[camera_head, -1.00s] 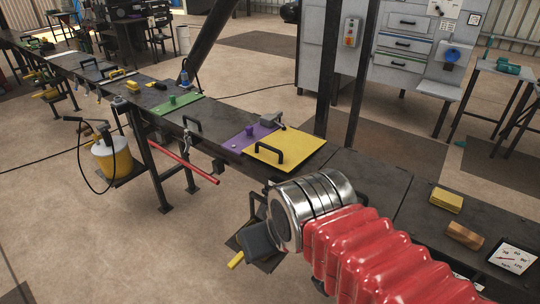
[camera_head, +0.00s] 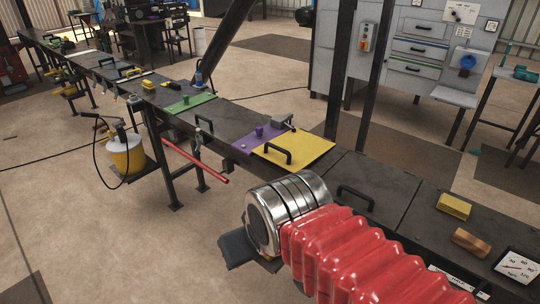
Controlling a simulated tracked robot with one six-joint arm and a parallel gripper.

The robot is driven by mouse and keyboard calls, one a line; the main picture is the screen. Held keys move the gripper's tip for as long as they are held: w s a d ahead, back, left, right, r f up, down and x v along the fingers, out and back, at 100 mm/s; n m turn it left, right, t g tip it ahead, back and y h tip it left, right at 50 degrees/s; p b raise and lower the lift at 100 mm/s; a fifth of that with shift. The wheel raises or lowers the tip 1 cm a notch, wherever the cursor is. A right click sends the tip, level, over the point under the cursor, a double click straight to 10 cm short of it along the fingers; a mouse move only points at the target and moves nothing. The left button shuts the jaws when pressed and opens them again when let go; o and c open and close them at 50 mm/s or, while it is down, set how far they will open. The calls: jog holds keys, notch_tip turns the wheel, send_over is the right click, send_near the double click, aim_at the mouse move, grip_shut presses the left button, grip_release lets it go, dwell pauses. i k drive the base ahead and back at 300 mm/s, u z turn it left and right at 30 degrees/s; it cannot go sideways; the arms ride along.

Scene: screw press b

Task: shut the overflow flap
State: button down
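I cannot tell which panel is the overflow flap; no label on the panels is readable. Along the long dark bench lie a yellow panel (camera_head: 308,150) with a black handle, a purple panel (camera_head: 247,144) with a knob, and a green panel (camera_head: 190,103) with a knob. All three look flat. A dark panel (camera_head: 375,190) with a black handle (camera_head: 357,196) lies right of the yellow one. My gripper (camera_head: 240,249) is low in front of the bench, mostly hidden behind my metal wrist and red sleeve. Only a dark part shows, apart from the panels.
A red bar (camera_head: 195,162) sticks out from the bench front. Floor is clear at lower left.

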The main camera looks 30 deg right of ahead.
aim_at(290, 151)
jog(key=i, duration=1)
jog(key=u, duration=0.05)
